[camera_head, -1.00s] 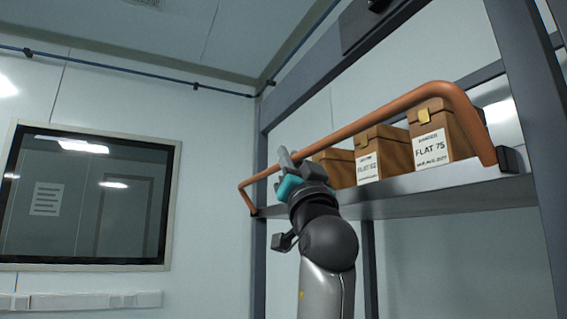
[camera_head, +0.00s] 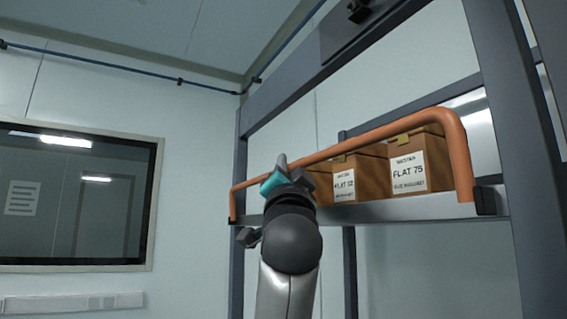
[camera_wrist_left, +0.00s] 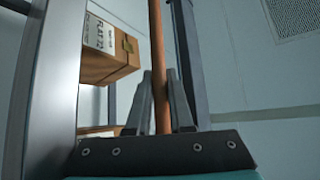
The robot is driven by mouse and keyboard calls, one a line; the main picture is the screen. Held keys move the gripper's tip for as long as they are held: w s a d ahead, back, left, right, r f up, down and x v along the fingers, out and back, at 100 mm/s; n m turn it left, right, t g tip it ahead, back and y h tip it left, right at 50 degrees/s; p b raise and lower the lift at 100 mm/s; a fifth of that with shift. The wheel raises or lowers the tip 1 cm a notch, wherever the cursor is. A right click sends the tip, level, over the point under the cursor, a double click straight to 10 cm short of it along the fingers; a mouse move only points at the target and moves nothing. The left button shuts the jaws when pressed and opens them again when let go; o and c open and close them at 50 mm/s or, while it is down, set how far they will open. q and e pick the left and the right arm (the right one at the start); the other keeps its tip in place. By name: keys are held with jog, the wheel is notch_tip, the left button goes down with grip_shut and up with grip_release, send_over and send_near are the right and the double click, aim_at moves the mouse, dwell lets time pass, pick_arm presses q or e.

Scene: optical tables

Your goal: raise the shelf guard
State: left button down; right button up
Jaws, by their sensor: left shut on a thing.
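The shelf guard (camera_head: 380,131) is an orange-brown tubular rail with bent ends, along the front of the shelf (camera_head: 420,209). Its short end legs stand close to upright, and the long bar runs in front of the boxes, across their upper parts. My left gripper (camera_head: 282,165) is shut on the bar, left of its middle. In the left wrist view the guard (camera_wrist_left: 157,40) passes between the two fingers of my left gripper (camera_wrist_left: 161,85). My arm hides part of the shelf edge. My right gripper is not in view.
Several brown boxes with white labels stand on the shelf, one marked FLAT 75 (camera_head: 418,165). Dark rack posts (camera_head: 515,150) flank the shelf, and a dark upper beam (camera_head: 290,85) crosses above the guard. A window (camera_head: 75,195) is in the left wall.

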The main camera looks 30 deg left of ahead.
pick_arm(q)
jog(key=shift+w+d+f+m+h, duration=0.2)
jog(key=shift+w+f+m+h, duration=0.1)
jog(key=shift+w+f+m, duration=0.15)
dwell(0.4)
jog(key=c, duration=0.8)
grip_release()
jog(key=shift+d+r, duration=0.1)
jog(key=shift+r, duration=0.1)
jog(key=shift+s, duration=0.1)
jog(key=shift+s+d+f, duration=0.15)
jog(key=shift+s+f, duration=0.2)
jog(key=shift+f, duration=0.05)
jog(key=b+v, duration=0.6)
jog(key=v, duration=0.8)
jog(key=shift+f, duration=0.1)
